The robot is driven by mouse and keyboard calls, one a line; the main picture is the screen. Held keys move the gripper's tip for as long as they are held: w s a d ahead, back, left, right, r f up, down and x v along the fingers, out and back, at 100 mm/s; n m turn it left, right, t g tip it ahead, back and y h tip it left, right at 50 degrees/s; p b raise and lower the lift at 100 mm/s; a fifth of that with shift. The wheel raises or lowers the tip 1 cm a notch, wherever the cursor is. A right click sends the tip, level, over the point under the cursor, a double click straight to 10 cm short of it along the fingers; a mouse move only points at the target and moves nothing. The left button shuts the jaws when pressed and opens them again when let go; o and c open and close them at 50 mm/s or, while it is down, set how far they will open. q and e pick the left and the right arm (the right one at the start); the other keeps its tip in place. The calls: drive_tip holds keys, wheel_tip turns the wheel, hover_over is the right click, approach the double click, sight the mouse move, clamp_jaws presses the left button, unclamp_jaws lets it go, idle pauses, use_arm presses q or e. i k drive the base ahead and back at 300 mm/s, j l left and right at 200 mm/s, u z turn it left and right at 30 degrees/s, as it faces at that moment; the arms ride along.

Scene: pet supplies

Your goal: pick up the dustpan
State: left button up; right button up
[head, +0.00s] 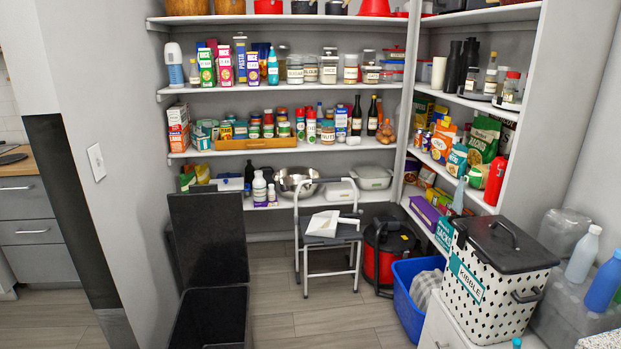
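A white dustpan (322,224) with a handle pointing right lies on the dark top of a grey metal step stool (334,239), near the middle of the head view. Nothing covers it, and it looks slightly tilted. Neither of my grippers shows in the head view.
A black bin (208,320) with its lid raised stands left of the stool. A red and black canister (387,262) and a blue tub (410,290) stand right of it. A spotted kibble container (492,285) sits on a cabinet at front right. Stocked shelves line the walls.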

sight(318, 220)
drive_tip(key=i+j+z, duration=0.1)
drive_tip(key=i+z, duration=0.3)
drive_tip(key=i, duration=1.75)
